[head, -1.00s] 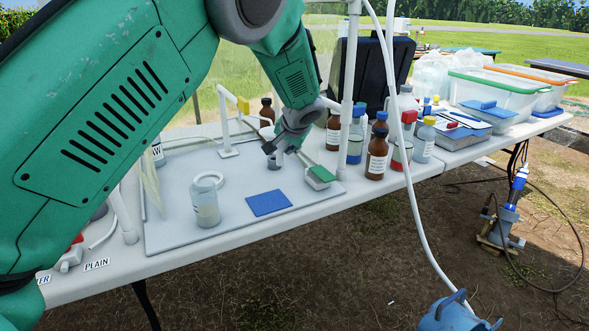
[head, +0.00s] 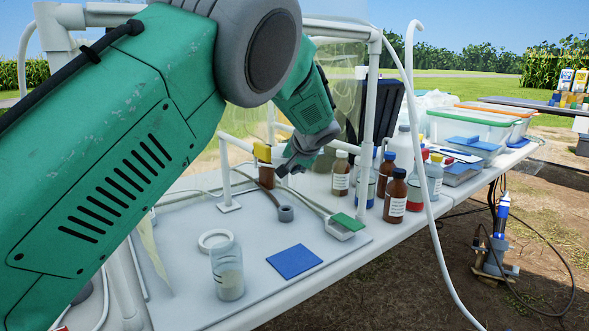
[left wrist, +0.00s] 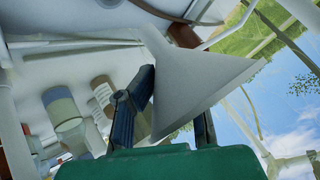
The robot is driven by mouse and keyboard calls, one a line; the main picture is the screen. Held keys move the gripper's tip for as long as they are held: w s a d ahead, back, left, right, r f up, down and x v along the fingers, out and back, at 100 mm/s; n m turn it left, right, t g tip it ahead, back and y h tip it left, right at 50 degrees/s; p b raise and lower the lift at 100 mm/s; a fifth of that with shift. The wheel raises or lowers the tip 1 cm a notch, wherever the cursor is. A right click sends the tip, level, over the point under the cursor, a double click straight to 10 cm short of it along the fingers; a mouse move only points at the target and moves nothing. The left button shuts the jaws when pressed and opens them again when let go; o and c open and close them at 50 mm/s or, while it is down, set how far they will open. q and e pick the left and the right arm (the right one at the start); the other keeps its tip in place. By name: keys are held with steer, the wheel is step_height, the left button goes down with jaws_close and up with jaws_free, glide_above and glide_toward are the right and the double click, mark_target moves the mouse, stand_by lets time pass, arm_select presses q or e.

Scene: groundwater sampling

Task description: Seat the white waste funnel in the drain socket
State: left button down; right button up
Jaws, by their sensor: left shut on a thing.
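My left gripper (head: 284,170) is shut over the back of the work tray, near a white pipe stand with a yellow block. In the left wrist view the white funnel (left wrist: 195,78) is between the dark fingers, its wide cone to the right and its narrow end up and left. In the head view I cannot make out the funnel, which the gripper and arm seem to hide. A small grey round fitting (head: 286,213) with a hose stands on the tray below the gripper; I cannot tell for sure that it is the drain socket. My right gripper is not in view.
A clear jar (head: 228,272), a white ring (head: 214,240) and a blue pad (head: 294,261) are on the tray (head: 190,285). A green-topped scoop-like item (head: 346,224) lies at its right. Brown bottles (head: 396,195) crowd the right, and a white tube (head: 432,205) hangs in front.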

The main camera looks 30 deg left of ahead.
arm_select(q)
steer(key=b, duration=0.3)
glide_above(293, 210)
steer(key=shift+w+a+f, duration=0.1)
steer(key=shift+w+f, duration=0.05)
steer(key=shift+f, duration=2.75)
steer(key=shift+p, duration=0.6)
steer(key=shift+f+b, duration=1.05)
steer(key=shift+f, duration=0.95)
steer(key=c, duration=1.6)
jaws_free()
